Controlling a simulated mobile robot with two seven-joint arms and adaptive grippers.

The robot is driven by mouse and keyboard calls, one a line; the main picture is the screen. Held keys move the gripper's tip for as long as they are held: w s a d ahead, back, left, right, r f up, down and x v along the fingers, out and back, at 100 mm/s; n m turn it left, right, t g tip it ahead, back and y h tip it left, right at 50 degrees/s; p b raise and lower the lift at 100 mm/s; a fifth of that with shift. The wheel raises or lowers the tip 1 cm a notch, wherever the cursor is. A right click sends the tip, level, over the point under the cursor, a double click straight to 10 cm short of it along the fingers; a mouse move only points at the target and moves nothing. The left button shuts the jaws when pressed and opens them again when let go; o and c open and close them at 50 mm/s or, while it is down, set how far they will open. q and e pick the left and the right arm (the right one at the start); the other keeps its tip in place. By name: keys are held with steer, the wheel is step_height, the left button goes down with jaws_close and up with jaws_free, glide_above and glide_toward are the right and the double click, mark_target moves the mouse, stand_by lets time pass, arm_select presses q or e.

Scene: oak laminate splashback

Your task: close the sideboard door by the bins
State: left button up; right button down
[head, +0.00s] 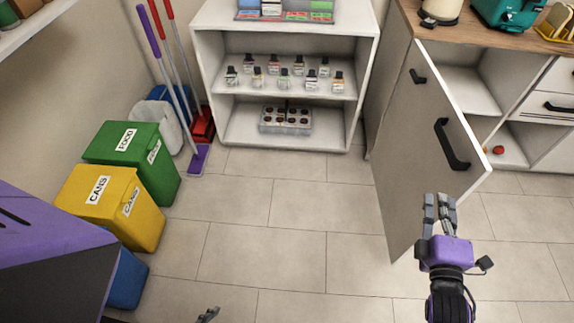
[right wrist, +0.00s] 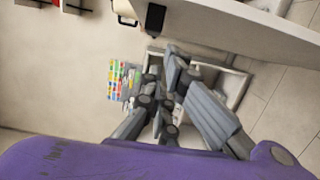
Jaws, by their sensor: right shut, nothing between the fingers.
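The sideboard door (head: 420,150) stands open, swung out from the left end of the sideboard. Its grey outer face with a black bar handle (head: 452,146) shows in the head view. In the right wrist view the door (right wrist: 235,25) crosses the top right, with a dark handle (right wrist: 155,18). My right gripper (head: 440,203) is shut and empty, in front of the door's lower part near its free edge; I cannot tell if it touches. A grey tip of my left gripper (head: 208,315) shows at the bottom edge; its fingers are mostly out of frame.
Green (head: 130,158), yellow (head: 112,203) and blue (head: 128,278) bins stand at the left, beside brooms (head: 172,75). A white shelf unit (head: 283,42) with small bottles stands at the back. The tiled floor (head: 290,235) between bins and door is clear.

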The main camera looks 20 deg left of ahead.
steer(key=w+d, duration=0.3)
steer(key=w, duration=0.3)
stand_by(0.4)
